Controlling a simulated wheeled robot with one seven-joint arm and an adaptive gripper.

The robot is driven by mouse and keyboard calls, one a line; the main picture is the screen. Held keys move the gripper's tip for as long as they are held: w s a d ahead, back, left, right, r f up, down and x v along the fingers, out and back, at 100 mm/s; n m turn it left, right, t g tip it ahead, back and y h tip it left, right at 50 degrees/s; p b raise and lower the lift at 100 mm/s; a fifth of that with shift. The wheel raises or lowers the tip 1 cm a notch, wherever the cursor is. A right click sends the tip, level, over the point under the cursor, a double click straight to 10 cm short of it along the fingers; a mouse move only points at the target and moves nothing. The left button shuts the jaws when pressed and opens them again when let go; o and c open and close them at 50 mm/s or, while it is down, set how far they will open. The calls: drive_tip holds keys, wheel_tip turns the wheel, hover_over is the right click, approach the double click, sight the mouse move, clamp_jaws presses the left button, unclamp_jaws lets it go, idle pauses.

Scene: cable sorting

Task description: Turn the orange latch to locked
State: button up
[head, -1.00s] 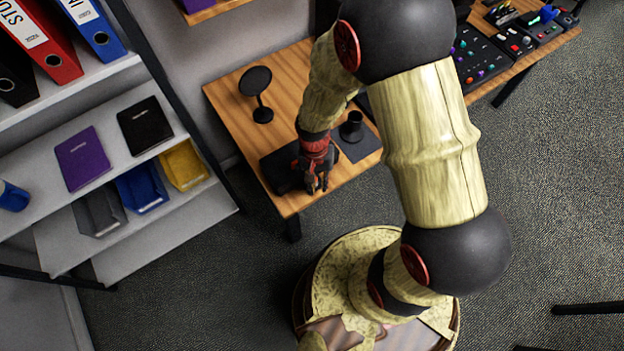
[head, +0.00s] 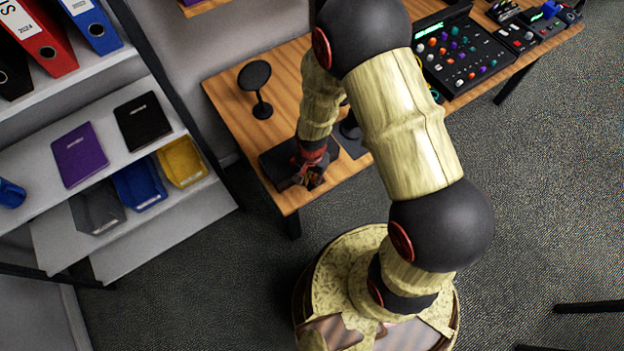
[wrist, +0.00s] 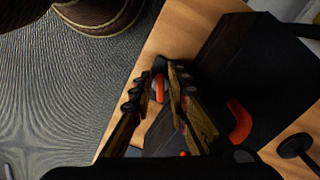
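My gripper (head: 312,180) is low over the near left corner of the wooden desk, at a black box (head: 277,160). In the wrist view the fingers (wrist: 161,75) stand apart, with a small orange piece (wrist: 159,88) showing between them. I cannot tell whether either finger touches it. The black box (wrist: 270,70) also shows there, with a larger curved orange piece (wrist: 240,122) right of the right finger. A bit of orange also shows low between the fingers. Which orange piece is the latch is unclear. The head view shows no orange on the box; the gripper hides part of it.
A round black stand (head: 256,88) is behind the box on the desk (head: 225,92). A dark mat (head: 352,146) with a black holder lies right of the gripper. A control panel (head: 465,55) is farther right. Shelves with binders and bins (head: 183,162) are at left.

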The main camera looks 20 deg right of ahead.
drive_tip(key=shift+f, duration=0.1)
drive_tip(key=shift+c, duration=0.9)
clamp_jaws()
drive_tip(key=shift+n, duration=0.4)
drive_tip(key=n, duration=0.2)
drive_tip(key=d+n+p, duration=0.1)
drive_tip(key=n, duration=0.2)
drive_tip(key=shift+s+n, duration=0.15)
drive_tip(key=shift+n, duration=0.15)
drive_tip(key=n, duration=0.5)
drive_tip(key=shift+d+p, duration=0.3)
drive_tip(key=shift+p, duration=0.05)
drive_tip(key=shift+n, duration=0.3)
drive_tip(key=shift+o, duration=0.9)
unclamp_jaws()
